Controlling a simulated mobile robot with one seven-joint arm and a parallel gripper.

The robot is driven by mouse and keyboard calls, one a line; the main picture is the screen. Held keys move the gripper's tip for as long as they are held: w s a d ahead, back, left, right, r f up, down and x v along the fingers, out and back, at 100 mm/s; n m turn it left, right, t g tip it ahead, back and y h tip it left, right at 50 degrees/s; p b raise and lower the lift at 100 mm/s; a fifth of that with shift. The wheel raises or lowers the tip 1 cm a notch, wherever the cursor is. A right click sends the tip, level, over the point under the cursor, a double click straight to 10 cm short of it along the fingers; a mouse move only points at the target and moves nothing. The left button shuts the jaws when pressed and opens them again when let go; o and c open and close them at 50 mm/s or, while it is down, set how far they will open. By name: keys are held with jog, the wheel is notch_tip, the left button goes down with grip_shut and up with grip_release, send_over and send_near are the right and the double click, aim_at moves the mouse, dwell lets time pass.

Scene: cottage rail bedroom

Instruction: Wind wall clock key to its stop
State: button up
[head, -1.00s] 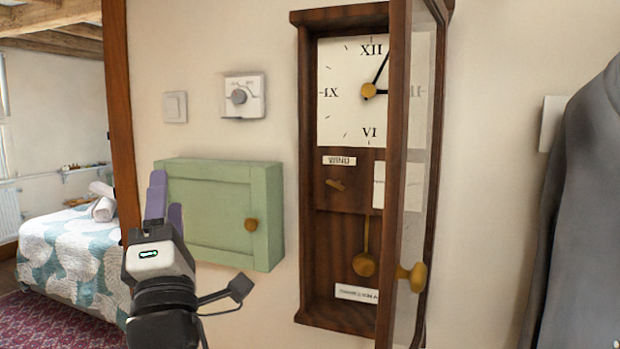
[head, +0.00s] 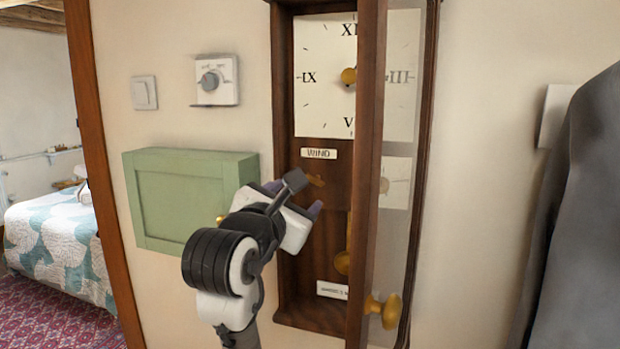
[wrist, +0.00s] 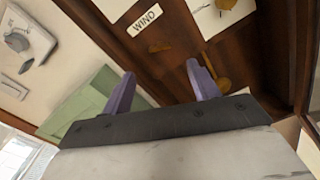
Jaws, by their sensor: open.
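The wall clock (head: 283,200) is a tall dark wood case with its glazed door (head: 371,170) swung open toward me. My gripper (head: 296,198) is in front of the case's lower part. Its two purple fingers are apart with nothing between them, and the wrist view shows the gripper (wrist: 160,80) open, pointing toward the key area. The fingers appear clear of the key.
A green wall cabinet (head: 185,195) hangs left of the clock, its knob mostly behind my arm. The door's brass knob (head: 388,310) juts out at lower right. The pendulum (head: 343,262) hangs inside the case. A dark garment (head: 568,220) hangs at far right.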

aim_at(313, 182)
jog(key=p+x, duration=0.3)
jog(key=x, duration=0.7)
jog(key=shift+w, duration=0.2)
jog(key=c, duration=1)
